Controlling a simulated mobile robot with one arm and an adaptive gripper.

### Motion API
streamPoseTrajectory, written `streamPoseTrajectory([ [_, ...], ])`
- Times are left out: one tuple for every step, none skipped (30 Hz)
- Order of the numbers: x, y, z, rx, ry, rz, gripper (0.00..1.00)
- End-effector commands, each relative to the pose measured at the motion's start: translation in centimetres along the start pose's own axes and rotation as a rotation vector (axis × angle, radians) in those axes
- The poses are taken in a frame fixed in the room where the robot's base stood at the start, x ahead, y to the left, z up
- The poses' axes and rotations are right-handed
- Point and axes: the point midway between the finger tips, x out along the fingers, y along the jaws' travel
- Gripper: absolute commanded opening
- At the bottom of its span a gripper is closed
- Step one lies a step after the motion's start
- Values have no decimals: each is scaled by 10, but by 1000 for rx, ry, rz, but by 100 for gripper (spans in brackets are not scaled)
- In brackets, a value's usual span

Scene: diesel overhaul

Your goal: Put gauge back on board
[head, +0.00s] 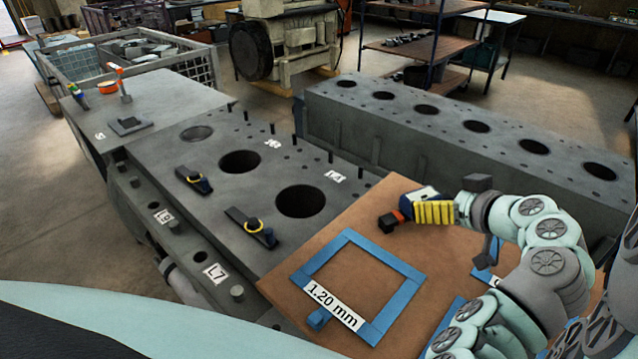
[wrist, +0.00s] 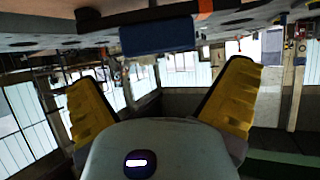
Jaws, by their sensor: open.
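The brown board (head: 340,240) lies at the front right, with a blue square outline (head: 396,327) labelled "1.20 mm" on it; no object lies inside the outline. My gripper (head: 420,212), with yellow fingers, is over the board's far part. Its fingers also show spread apart in the wrist view (wrist: 162,85). A dark block with an orange part (head: 388,223) is just left of the fingers; it may be the gauge, but I cannot tell for sure. In the wrist view a dark blue block (wrist: 157,38) appears beyond the open fingers. Whether it touches them is unclear.
The grey engine block (head: 270,165) with round bores stands left of the board. Two dark pieces with yellow rings (head: 195,180) (head: 252,228) lie on it. A second bored block (head: 440,125) stands behind. A blue outline (head: 484,276) is partly hidden by my arm.

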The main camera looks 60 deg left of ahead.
Motion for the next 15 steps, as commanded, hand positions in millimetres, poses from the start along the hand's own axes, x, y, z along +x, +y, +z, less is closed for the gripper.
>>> streamPoseTrajectory([
  [-7,2,3,2,2,5,100],
  [-11,2,3,1,2,5,100],
  [-18,3,2,0,3,8,100],
  [-22,2,3,-1,1,8,100],
  [-26,2,3,0,0,8,100],
  [-34,3,3,1,2,10,100],
  [-39,2,2,0,1,7,100],
  [-44,3,2,0,2,9,100],
  [-51,3,2,0,1,11,100],
  [-55,2,-1,0,-3,7,100],
  [-59,2,-2,1,-4,7,100],
  [-62,2,-2,1,-3,6,100],
  [-64,2,-2,1,-3,6,100],
  [-66,2,-1,1,-4,6,100],
  [-68,2,-1,1,-3,5,100],
])
